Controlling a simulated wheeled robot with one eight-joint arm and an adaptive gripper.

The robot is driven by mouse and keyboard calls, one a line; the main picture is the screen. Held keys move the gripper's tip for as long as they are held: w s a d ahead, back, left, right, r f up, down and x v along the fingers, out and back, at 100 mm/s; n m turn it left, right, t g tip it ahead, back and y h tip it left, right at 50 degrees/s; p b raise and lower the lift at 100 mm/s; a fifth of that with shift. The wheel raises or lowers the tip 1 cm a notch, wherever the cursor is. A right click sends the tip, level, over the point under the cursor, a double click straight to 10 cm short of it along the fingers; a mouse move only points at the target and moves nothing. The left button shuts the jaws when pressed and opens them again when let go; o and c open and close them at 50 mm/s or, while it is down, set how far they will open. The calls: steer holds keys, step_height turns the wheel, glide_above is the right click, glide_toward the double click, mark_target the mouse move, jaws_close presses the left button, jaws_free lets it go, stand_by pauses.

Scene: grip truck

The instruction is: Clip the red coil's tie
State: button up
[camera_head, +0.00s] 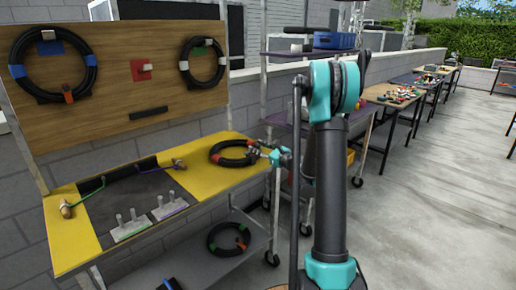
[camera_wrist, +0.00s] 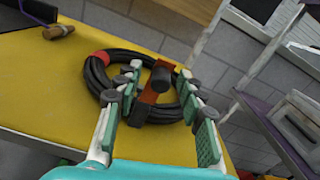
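The black coil with red bands (camera_head: 232,158) lies on the yellow bench top, near its right end. It also shows in the wrist view (camera_wrist: 98,75), with one red band at its upper left. An orange-red tie with a dark round knob (camera_wrist: 153,92) crosses the coil's near right side. My gripper (camera_head: 262,152) is at the coil's right side. In the wrist view its fingers (camera_wrist: 160,76) stand apart, one on each side of the tie. I cannot tell whether they touch it. In the head view the gripper partly hides the tie.
Another coil (camera_head: 213,238) lies on the lower shelf. A cart (camera_head: 290,125) stands close right.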

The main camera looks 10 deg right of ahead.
steer(key=shift+w+a, duration=0.1)
steer(key=shift+c, duration=0.3)
jaws_close()
